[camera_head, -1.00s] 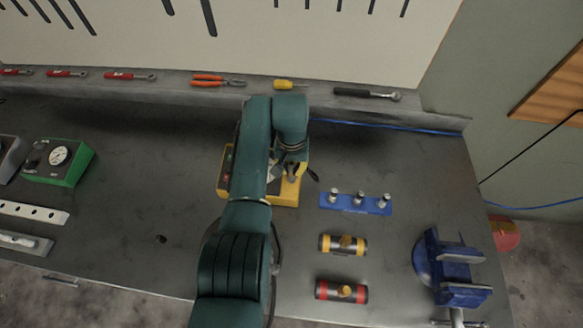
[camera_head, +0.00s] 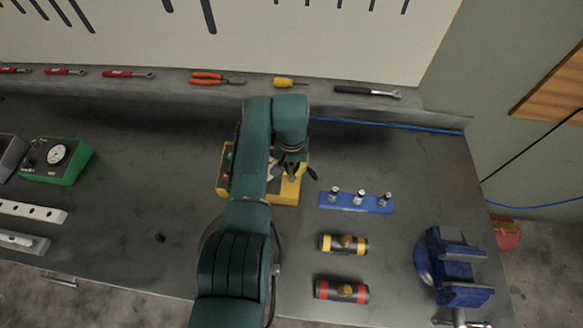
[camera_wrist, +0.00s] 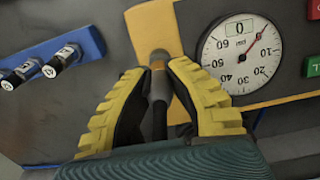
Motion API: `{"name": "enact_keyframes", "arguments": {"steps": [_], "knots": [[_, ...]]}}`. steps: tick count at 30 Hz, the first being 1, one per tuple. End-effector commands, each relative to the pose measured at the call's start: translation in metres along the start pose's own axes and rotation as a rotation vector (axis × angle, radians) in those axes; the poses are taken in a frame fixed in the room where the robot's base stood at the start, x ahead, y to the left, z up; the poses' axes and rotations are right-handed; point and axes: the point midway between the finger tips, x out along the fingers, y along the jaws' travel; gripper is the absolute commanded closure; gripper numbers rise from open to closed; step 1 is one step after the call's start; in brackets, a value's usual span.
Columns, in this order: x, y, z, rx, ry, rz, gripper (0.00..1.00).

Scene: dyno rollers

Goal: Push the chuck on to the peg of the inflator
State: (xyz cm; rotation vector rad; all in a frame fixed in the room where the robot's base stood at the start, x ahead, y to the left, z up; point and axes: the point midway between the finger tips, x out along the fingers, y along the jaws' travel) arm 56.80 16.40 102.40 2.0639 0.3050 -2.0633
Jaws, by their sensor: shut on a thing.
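The inflator is a yellow box (camera_head: 285,196) on the bench, partly hidden behind my arm in the head view. My gripper (camera_head: 293,174) is over the inflator's right part. In the wrist view my gripper (camera_wrist: 160,98) has its yellow-backed fingers shut on the chuck (camera_wrist: 159,88), a small grey cylinder. An orange band and a rounded grey end show at the chuck's far end, in front of the yellow body. The peg cannot be told apart from the chuck here.
A blue rack (camera_head: 355,203) with three metal fittings stands right of the inflator. Yellow (camera_head: 343,244) and red (camera_head: 341,291) cylinders lie nearer the front. A blue vise (camera_head: 450,270) is at the right. A green gauge box (camera_head: 57,160) stands far left.

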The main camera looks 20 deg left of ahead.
Motion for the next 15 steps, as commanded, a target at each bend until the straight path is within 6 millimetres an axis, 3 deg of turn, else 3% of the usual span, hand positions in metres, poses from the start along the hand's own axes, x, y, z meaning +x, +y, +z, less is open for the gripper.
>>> {"name": "enact_keyframes", "arguments": {"steps": [5, 6, 10, 15], "knots": [[0.0040, 0.0000, -0.0001, 0.000, 0.001, 0.000, 1.00], [0.0040, 0.0000, -0.0002, 0.000, 0.001, 0.000, 0.82], [0.0033, 0.0000, -0.0001, 0.000, 0.001, 0.000, 0.57], [0.0033, 0.0000, -0.0001, 0.000, 0.000, 0.000, 0.56]]}}
